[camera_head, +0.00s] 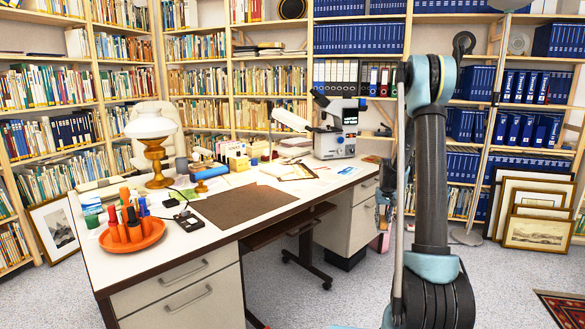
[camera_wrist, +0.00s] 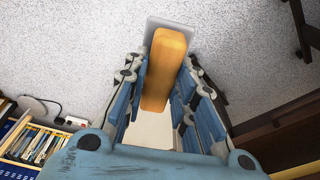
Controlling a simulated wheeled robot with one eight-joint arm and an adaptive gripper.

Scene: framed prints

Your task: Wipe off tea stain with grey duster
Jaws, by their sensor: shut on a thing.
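In the wrist view my gripper (camera_wrist: 161,85) has its blue-padded fingers on both sides of an orange-brown block. This block looks like the handle of the grey duster (camera_wrist: 166,68), with a flat grey part showing beyond its far end. The gripper is shut on it, and it hangs clear above speckled floor. The white desk (camera_head: 180,248) stands left of my arm. I cannot make out a tea stain on its visible top.
On the desk are a brown mat (camera_head: 243,213), an orange tray (camera_head: 152,233) with orange items, a lamp (camera_head: 152,130), a blue roller (camera_head: 211,173) and a microscope (camera_head: 337,132). Framed prints (camera_head: 540,233) lean at right. Bookshelves line the walls. Grey floor (camera_head: 300,295) is open in front.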

